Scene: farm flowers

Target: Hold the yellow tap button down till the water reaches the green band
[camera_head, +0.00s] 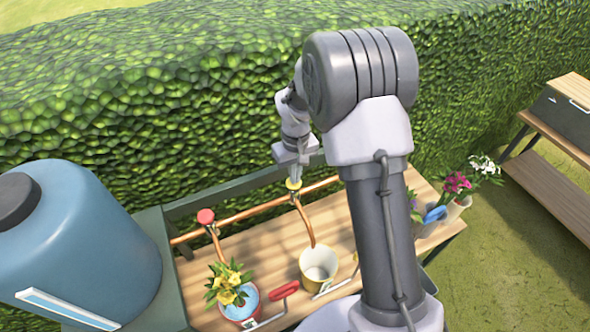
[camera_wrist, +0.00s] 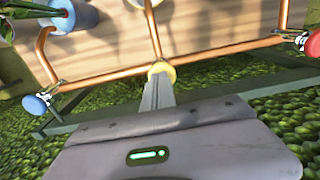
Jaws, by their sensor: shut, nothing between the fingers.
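The yellow tap button (camera_head: 294,185) sits on the copper pipe at the back of the wooden bench. It also shows in the wrist view (camera_wrist: 161,68). My gripper (camera_head: 291,177) is shut and empty, with its fingertips at the button; in the wrist view the closed fingers (camera_wrist: 158,88) meet or overlap it. I cannot tell how far the button is pressed. A copper spout (camera_head: 311,236) curves down from this tap to a yellow-rimmed can (camera_head: 334,282) with a pale inside. No water stream or green band is clear in these frames.
A red tap button (camera_head: 206,216) stands left along the pipe (camera_head: 240,214). A blue one (camera_wrist: 36,105) shows in the wrist view. A pot with yellow flowers (camera_head: 229,284), a blue tank (camera_head: 80,235) and pots with pink and white flowers (camera_head: 456,183) stand around. A hedge (camera_head: 150,85) rises behind.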

